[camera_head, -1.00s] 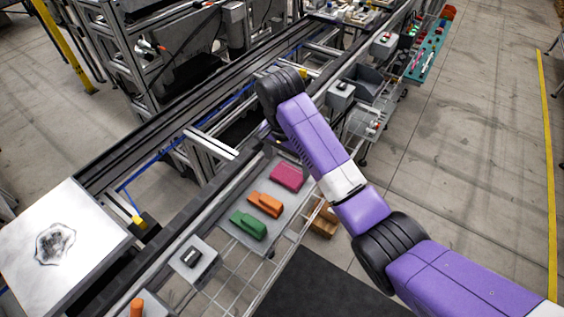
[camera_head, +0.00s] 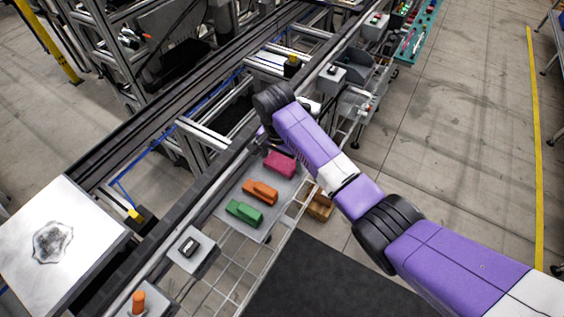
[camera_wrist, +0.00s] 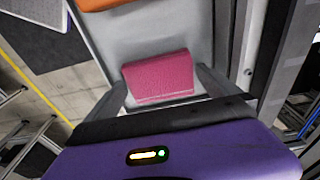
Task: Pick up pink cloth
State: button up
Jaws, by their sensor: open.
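The pink cloth (camera_head: 279,164) is a folded block lying at the far end of a grey tray (camera_head: 228,207) on the wire shelf. My gripper (camera_head: 264,140) is beside the cloth's far end in the head view, partly hidden by my arm. In the wrist view, the pink cloth (camera_wrist: 158,76) shows between the two spread fingers of my open gripper (camera_wrist: 165,88). Its near edge is close to my palm. I cannot tell whether the fingers touch it. Nothing is held.
An orange item (camera_head: 260,192) and a green item (camera_head: 244,212) lie in the same tray. A rail runs along the tray's left side. A cardboard box (camera_head: 319,206) sits right of the tray.

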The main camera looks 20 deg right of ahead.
jog(key=c, duration=1.1)
jog(key=shift+r, duration=0.1)
notch_tip(320, 180, up, 12)
notch_tip(320, 180, up, 8)
jog(key=p, duration=0.7)
send_over(281, 162)
jog(key=shift+d, duration=0.15)
